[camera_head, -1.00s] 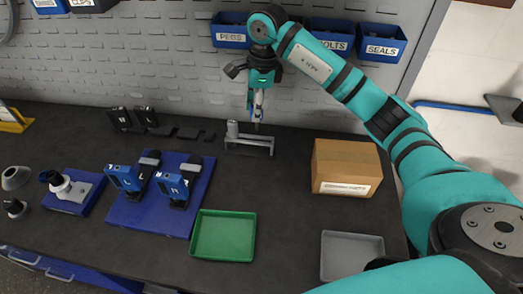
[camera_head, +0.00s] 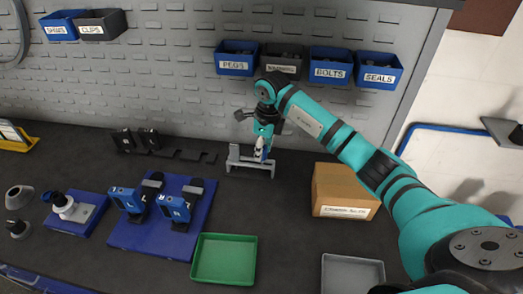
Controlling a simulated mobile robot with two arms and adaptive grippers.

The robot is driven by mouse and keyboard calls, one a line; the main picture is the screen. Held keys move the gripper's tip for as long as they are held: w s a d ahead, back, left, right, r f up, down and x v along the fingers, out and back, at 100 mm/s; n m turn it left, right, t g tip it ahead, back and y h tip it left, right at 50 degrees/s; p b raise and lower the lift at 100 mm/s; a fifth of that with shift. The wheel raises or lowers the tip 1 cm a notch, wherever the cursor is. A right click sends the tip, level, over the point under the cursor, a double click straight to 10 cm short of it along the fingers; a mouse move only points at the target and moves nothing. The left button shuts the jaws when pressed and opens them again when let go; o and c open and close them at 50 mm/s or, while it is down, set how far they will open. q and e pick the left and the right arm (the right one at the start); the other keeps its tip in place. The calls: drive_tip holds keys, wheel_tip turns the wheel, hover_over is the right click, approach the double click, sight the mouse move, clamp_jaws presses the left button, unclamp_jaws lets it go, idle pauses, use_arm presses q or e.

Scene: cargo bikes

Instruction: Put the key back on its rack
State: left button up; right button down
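A small grey metal rack (camera_head: 236,160) with upright ends stands on the dark bench near the pegboard. My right gripper (camera_head: 262,153) points down at the right part of this rack, its tips close to or just over the rack's bar. A small blue and whitish shape shows at the fingers; I cannot tell whether it is a key or part of the gripper. No key can be made out clearly. The fingers are too small to show whether they are open or shut. My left gripper is not in view.
A cardboard box (camera_head: 344,192) stands right of the rack. A green tray (camera_head: 224,237) and a grey tray (camera_head: 352,262) lie in front. A blue board (camera_head: 155,237) with two blue devices and a black slotted holder (camera_head: 190,156) are at left. Labelled bins hang behind.

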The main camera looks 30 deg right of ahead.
drive_tip(key=shift+f, duration=0.8)
drive_tip(key=shift+f+b, duration=0.3)
drive_tip(key=shift+f, duration=0.05)
drive_tip(key=c, duration=0.9)
unclamp_jaws()
drive_tip(key=shift+c, duration=0.2)
drive_tip(key=shift+r, duration=0.15)
drive_tip(key=shift+r+p, duration=0.5)
drive_tip(key=shift+p, duration=0.1)
drive_tip(key=r+b, duration=0.1)
drive_tip(key=r, duration=0.2)
drive_tip(key=r+b, duration=0.1)
drive_tip(key=r, duration=0.3)
drive_tip(key=s+d+r+b, duration=0.1)
drive_tip(key=r, duration=0.2)
drive_tip(key=shift+r+b, duration=0.2)
drive_tip(key=shift+b, duration=0.15)
drive_tip(key=shift+s+r, duration=0.1)
drive_tip(key=shift+r, duration=0.4)
